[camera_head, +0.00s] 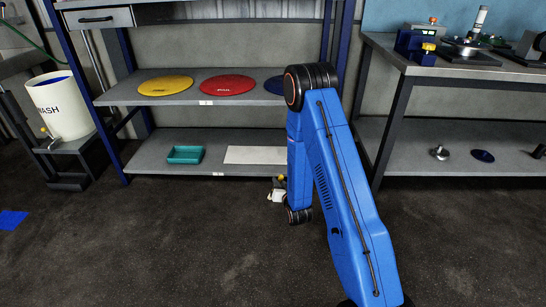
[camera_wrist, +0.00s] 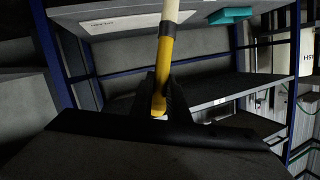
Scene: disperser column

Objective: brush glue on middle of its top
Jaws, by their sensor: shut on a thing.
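My gripper (camera_wrist: 161,104) is shut on a brush-like tool (camera_wrist: 166,60) with a yellow handle, a dark band and a pale upper part in the wrist view. The tool's far end runs out of the top of that view. In the head view my gripper shows small and partly hidden behind my blue arm, in front of the lower shelf (camera_head: 140,162). A teal tray (camera_head: 186,154) lies on that shelf, and it also shows in the wrist view (camera_wrist: 230,15). I cannot tell whether it holds glue. A pale flat panel (camera_head: 256,155) lies right of it.
Yellow (camera_head: 166,86), red (camera_head: 229,85) and blue (camera_head: 274,85) discs lie on the upper shelf, the blue one partly hidden. A white WASH bucket (camera_head: 62,108) stands left. A workbench (camera_head: 470,70) with equipment stands right.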

